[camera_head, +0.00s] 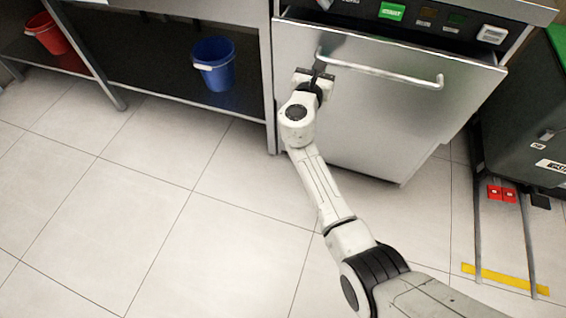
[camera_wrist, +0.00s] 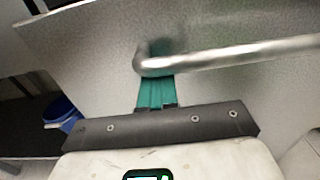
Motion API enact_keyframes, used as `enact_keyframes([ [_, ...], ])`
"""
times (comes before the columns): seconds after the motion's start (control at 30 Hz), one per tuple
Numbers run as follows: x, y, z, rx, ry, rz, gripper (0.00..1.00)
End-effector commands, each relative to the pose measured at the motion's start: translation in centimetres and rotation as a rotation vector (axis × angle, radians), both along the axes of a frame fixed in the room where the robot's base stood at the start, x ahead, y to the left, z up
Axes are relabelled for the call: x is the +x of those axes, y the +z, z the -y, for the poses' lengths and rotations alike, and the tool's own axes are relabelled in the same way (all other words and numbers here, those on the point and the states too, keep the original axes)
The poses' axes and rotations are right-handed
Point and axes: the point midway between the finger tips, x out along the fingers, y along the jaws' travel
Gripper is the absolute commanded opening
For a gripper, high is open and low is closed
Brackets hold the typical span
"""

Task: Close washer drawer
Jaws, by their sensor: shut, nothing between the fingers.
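The washer drawer (camera_head: 385,125) has a plain silver front and stands partly out, with a dark gap between its top edge and the control panel. Its bar handle (camera_head: 385,72) runs across the upper front. My gripper (camera_head: 318,68) is at the left end of this handle, close to the drawer front. In the wrist view, the green fingers of my gripper (camera_wrist: 158,85) are together, with nothing between them. Their tips are at the bent end of the handle (camera_wrist: 235,54), which partly hides them. I cannot tell whether they touch the drawer front (camera_wrist: 95,50).
The control panel (camera_head: 440,20) with a green start button is above the drawer. A metal shelf to the left holds a blue bucket (camera_head: 214,64) and a red bucket (camera_head: 47,33). A dark machine (camera_head: 525,110) stands close on the right. The tiled floor (camera_head: 150,210) in front is clear.

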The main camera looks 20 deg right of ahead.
Motion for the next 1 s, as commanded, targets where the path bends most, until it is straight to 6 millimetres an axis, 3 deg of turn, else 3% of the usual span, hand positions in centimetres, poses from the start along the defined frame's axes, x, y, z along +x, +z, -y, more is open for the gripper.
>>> enact_keyframes([
  [0.2,3.7,-0.5,2.6,0.001,-0.003,0.001,0.0],
  [0.4,5.6,-0.3,3.8,0.0,-0.001,-0.001,0.0],
  [1.0,6.5,0.2,4.5,0.002,0.002,0.0,0.0],
])
